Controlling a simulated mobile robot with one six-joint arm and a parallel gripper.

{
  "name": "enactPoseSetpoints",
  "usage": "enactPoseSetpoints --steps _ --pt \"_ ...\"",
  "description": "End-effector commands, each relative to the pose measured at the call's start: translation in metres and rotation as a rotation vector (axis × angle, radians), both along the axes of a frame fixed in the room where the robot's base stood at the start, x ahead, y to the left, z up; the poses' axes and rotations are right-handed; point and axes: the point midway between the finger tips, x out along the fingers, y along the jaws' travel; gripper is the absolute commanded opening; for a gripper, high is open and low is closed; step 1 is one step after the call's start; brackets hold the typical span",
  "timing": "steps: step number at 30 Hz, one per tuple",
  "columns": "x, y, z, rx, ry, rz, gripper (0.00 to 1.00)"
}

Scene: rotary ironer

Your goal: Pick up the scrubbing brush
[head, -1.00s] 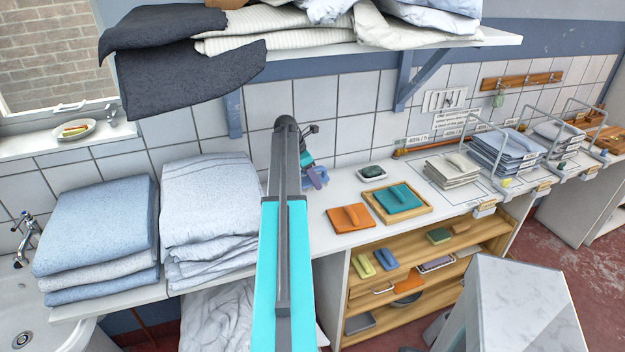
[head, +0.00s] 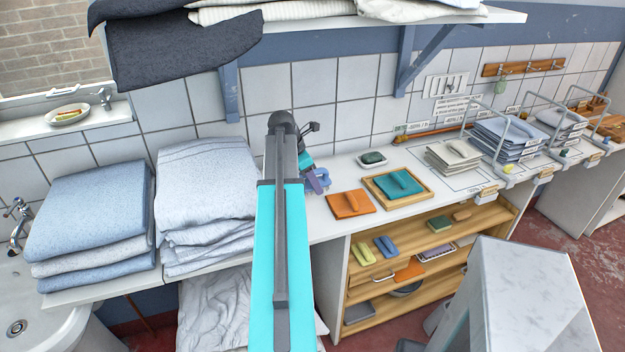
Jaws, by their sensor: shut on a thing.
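My arm hides part of the wrist, and the grip itself is small and hard to make out. The brush appears just left of the orange pad; its height above the counter is hard to tell.
Folded towel stacks (head: 205,195) stand left of my arm. An orange pad (head: 350,204) and a wooden tray (head: 420,196) with a teal pad lie to the right. An overhead shelf (head: 505,15) holds linen. A grey block (head: 515,300) stands at the front right.

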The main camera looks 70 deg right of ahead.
Motion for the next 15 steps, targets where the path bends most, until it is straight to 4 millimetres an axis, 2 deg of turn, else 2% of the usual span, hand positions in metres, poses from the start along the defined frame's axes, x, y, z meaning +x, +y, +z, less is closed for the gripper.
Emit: enactPoseSetpoints --steps 6,15 --pt "-0.0038 0.0101 0.0005 0.001 0.001 0.000 0.18" --pt "-0.0038 0.0109 0.0011 0.001 0.001 0.000 0.18"
